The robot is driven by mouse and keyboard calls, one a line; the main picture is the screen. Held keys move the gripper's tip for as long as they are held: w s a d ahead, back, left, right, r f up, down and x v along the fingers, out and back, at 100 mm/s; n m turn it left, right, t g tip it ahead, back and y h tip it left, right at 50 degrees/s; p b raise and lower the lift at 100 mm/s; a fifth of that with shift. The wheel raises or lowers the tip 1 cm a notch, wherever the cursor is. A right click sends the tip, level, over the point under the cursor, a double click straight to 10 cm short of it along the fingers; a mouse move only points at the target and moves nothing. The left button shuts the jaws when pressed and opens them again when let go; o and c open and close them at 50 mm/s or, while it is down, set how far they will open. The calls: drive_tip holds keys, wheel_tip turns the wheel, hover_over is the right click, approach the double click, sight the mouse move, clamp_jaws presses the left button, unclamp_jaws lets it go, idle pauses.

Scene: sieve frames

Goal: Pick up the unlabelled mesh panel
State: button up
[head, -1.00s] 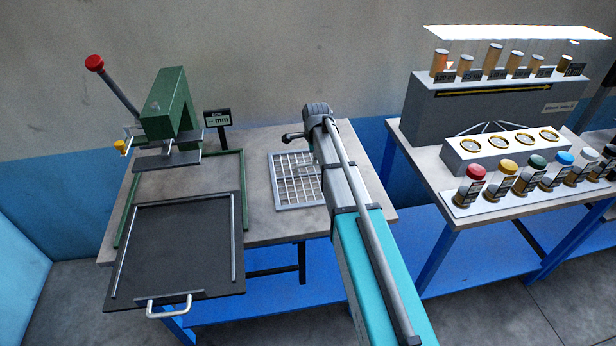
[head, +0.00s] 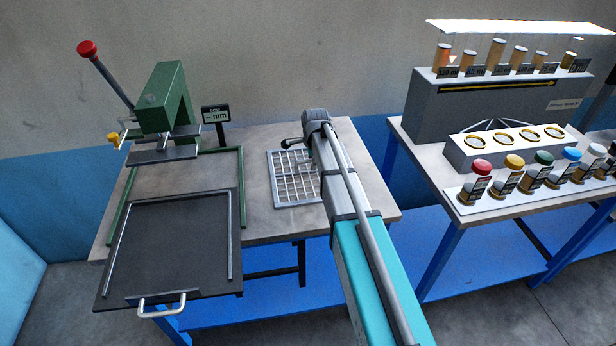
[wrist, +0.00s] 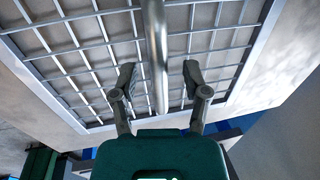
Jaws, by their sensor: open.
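The mesh panel (head: 295,190) is a pale metal frame with a square grid, lying on the grey bench top. No label shows on its visible part, and my arm hides its right side in the head view. In the wrist view the mesh panel (wrist: 70,52) fills the upper picture, with a thick grey bar (wrist: 155,50) running across it. My gripper (wrist: 158,75) is open, one finger on each side of the bar, with gaps on both sides. In the head view my gripper (head: 291,143) is over the panel's far part.
A green press (head: 170,105) with a red-knobbed lever and a dark handled tray (head: 165,250) stand left of the panel. A small "mm" display (head: 216,115) stands behind. A second bench (head: 440,180) at right holds several capped jars and a grey rack.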

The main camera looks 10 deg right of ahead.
drive_tip(key=shift+f, duration=0.15)
idle(0.5)
clamp_jaws()
